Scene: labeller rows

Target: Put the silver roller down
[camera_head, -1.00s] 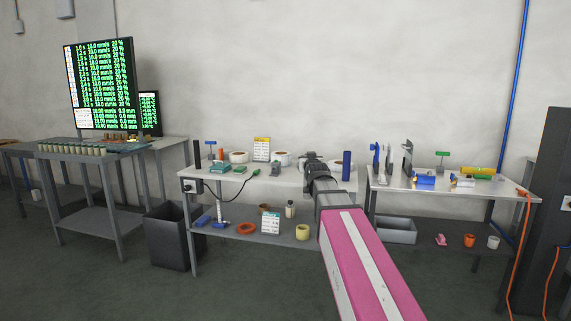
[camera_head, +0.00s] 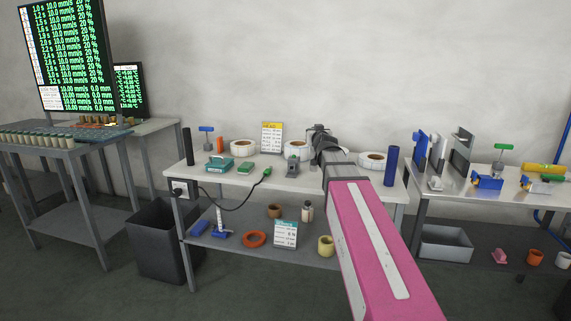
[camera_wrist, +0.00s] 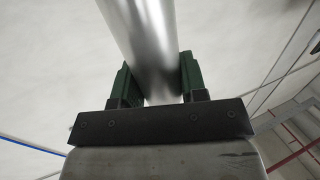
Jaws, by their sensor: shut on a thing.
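The silver roller (camera_wrist: 143,35) is a smooth metallic cylinder in the wrist view. It runs from between the jaws up past the top edge of the picture, so its far end is out of frame. My gripper (camera_wrist: 160,82) is shut on it, with a green finger pressed on each side. In the head view my gripper (camera_head: 323,140) is a dark shape above the right part of the middle table (camera_head: 225,182). My pink arm hides part of that table, and I cannot make out the roller there.
The middle table holds white label rolls (camera_head: 243,148), a blue cylinder (camera_head: 391,165), a black cylinder (camera_head: 188,146), a yellow-topped sign (camera_head: 271,137) and a cable (camera_head: 238,199). A right table (camera_head: 430,205) carries metal plates and blue tools. A dark bin (camera_head: 160,240) stands at left.

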